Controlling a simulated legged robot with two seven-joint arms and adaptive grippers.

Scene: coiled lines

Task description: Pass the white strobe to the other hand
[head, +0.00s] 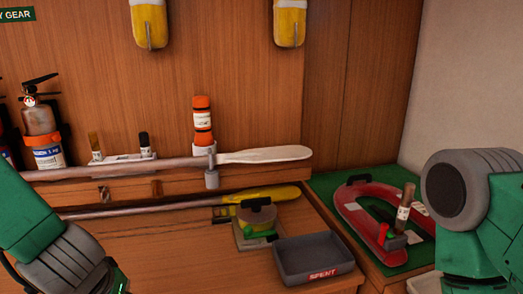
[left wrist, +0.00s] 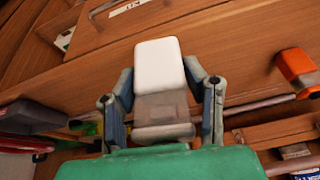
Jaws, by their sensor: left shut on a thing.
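The white strobe (left wrist: 158,62) is a small block with a white top and a clear, greyish lower part. It is in the middle of the left wrist view. My left gripper (left wrist: 161,78) is shut on it, with one finger on each side. In the head view my left arm comes in at the lower left, and its fingers and the strobe are out of frame. My right arm shows at the right edge of the head view, but its fingers are not in view.
A grey tray marked SPENT (head: 318,276) sits on the wooden bench. A red horseshoe-shaped case (head: 352,214) lies on a green mat at the right. Paddles (head: 265,155) cross the back below an orange-capped canister (head: 202,119). Yellow-and-white items (head: 149,24) hang on the wall.

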